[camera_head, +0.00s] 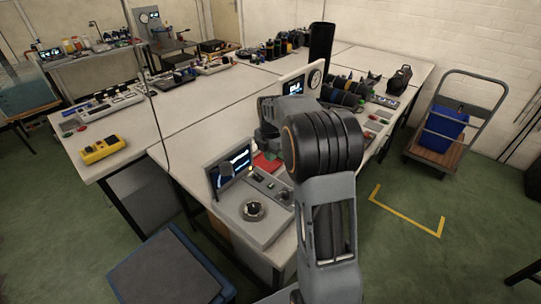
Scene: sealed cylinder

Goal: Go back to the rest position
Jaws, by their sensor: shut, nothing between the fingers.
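My arm rises from the bottom of the head view to a black ribbed joint in the middle. Behind that joint, to its left, the grey end of my arm with my gripper (266,143) shows in part above the bench. My gripper is shut and holds nothing; its fingertips are small and partly hidden by my arm. A red flat object (267,163) lies on the bench just below it. A tall black cylinder (321,44) stands upright behind my arm, apart from my gripper; its lower end is hidden.
A console with a screen and dial (253,208) sits at the near bench edge. A gauge panel (314,78) stands behind my arm. A yellow device (103,149) lies on the left bench (160,122).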

